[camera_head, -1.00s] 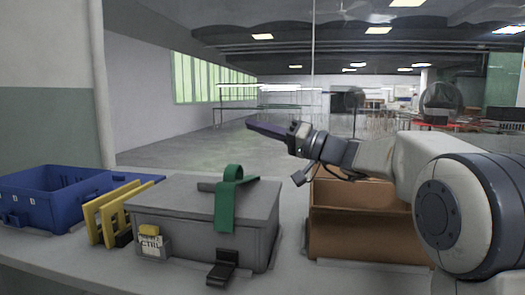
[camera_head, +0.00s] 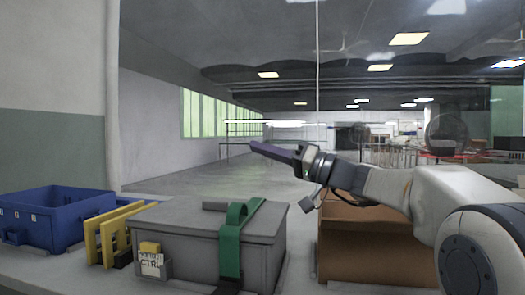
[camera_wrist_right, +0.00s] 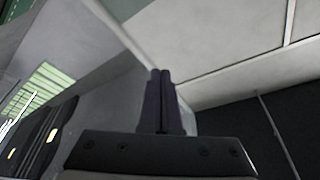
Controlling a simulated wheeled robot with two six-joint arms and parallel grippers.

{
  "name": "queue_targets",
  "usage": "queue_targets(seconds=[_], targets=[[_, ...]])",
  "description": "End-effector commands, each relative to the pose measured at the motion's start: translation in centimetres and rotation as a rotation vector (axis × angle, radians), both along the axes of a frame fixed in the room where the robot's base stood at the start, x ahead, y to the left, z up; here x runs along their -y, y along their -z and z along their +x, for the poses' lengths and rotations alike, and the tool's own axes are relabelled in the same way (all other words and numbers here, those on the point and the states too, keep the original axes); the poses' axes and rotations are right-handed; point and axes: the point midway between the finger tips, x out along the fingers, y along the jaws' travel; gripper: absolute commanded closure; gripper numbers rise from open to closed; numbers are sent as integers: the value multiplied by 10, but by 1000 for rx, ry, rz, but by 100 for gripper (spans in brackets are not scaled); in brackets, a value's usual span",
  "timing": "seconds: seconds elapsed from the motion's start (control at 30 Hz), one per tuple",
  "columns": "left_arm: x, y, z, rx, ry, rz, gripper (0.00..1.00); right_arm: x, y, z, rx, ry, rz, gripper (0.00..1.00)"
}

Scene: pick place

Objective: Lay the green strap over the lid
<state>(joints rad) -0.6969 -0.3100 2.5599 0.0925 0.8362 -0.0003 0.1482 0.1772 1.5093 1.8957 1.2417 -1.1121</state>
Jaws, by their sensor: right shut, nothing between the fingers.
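The green strap (camera_head: 231,241) lies over the lid (camera_head: 180,219) of a grey box (camera_head: 199,261) in the head view. One end is near the back of the lid, with a raised loop there, and the strap hangs down the front face. The picture's lower edge cuts off the bottom of the strap's front run. My right gripper (camera_head: 267,149) is raised above and behind the box, apart from the strap. Its dark fingers (camera_wrist_right: 159,98) are together and empty in the right wrist view. My left gripper is not in view.
A blue bin (camera_head: 55,222) stands at the left. Yellow upright plates (camera_head: 108,240) stand between it and the grey box. A labelled block (camera_head: 151,262) is at the box's front left. An open brown carton (camera_head: 365,250) stands at the right, behind my right arm.

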Motion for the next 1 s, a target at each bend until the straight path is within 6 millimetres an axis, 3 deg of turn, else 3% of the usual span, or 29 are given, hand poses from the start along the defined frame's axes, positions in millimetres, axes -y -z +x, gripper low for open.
queue_targets(seconds=[0.17,0.33,0.4,0.7,1.0], targets=[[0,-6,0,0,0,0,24,-1,-12,0,0,-1,0,100],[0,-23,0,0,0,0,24,-3,-47,0,4,-3,0,100],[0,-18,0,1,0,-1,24,15,-34,-3,-3,4,1,100],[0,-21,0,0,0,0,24,70,-14,-22,-1,0,0,100],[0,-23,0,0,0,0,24,87,-7,-29,0,-4,0,100]])
